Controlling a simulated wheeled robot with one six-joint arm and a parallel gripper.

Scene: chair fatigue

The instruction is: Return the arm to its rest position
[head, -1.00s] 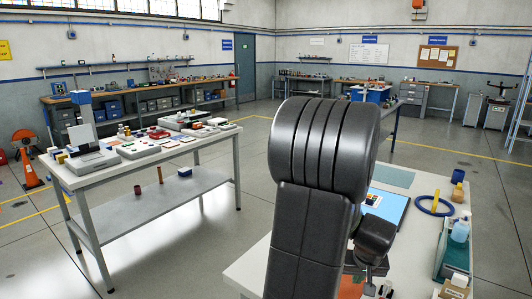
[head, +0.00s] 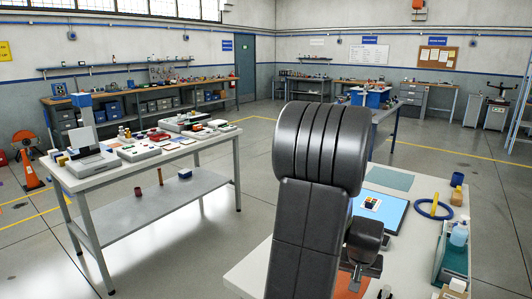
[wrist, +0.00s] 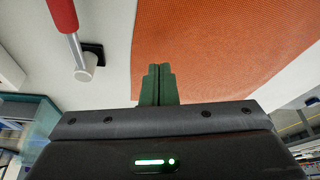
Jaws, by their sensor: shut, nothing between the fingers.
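My gripper (wrist: 158,75) shows in the wrist view as two green fingers pressed together, with nothing between them. Its fingertips appear over the edge of an orange mat (wrist: 220,50) on a pale work surface. In the head view my dark arm rises in front of the right-hand table (head: 250,270). The wrist part is folded down beside it, over the table. The fingers cannot be made out in the head view.
A red-handled tool (wrist: 64,15) lies left of the fingers in the wrist view. A cluttered table (head: 150,170) stands left, with clear floor between.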

